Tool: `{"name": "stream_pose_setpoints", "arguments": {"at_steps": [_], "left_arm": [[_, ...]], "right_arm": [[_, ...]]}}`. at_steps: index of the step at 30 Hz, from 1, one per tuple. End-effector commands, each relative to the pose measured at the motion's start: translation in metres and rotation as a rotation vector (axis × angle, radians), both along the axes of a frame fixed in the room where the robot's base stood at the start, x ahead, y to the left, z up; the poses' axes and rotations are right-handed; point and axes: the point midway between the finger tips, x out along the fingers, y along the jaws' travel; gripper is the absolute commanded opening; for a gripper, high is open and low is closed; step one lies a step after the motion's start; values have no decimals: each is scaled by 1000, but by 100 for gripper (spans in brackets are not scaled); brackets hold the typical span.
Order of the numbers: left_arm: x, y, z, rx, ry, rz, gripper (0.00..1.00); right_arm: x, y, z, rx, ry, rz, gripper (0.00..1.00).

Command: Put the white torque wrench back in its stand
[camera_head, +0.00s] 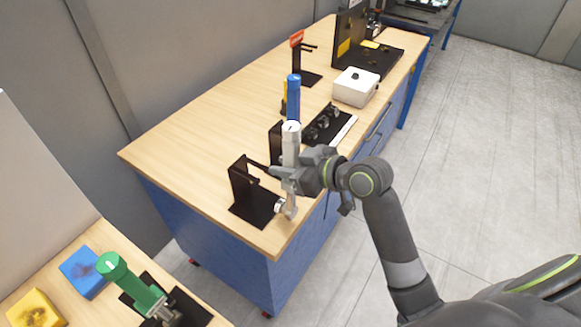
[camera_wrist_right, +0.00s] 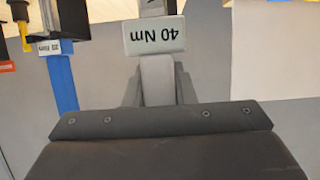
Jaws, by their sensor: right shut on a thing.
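The white torque wrench (camera_head: 291,145) stands upright at the near right part of the wooden table, its metal head low near the table's edge. My right gripper (camera_head: 287,176) is shut on its shaft. In the right wrist view the wrench (camera_wrist_right: 158,75) shows between the fingers, with a "40 Nm" label. A black stand (camera_head: 240,185) with a flat base is just left of the wrench; its prongs point toward the shaft. I cannot tell whether the shaft touches them. My left gripper is not in view.
A blue torque wrench (camera_head: 293,100) stands behind, with a black socket tray (camera_head: 330,125) and a white box (camera_head: 356,87) farther back. A red-topped stand (camera_head: 299,60) is beyond. A green wrench (camera_head: 130,280) is on another table at lower left. The table's left side (camera_head: 190,140) is clear.

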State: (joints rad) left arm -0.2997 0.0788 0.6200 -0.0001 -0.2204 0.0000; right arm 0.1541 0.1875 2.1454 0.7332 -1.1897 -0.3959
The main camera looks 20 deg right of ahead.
Motion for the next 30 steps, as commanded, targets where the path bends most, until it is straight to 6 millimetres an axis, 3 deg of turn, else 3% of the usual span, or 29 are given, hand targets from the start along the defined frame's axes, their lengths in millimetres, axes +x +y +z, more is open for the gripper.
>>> {"name": "stream_pose_setpoints", "arguments": {"at_steps": [30], "left_arm": [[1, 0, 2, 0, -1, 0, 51]], "right_arm": [[12, 10, 4, 3, -7, 1, 0]]}}
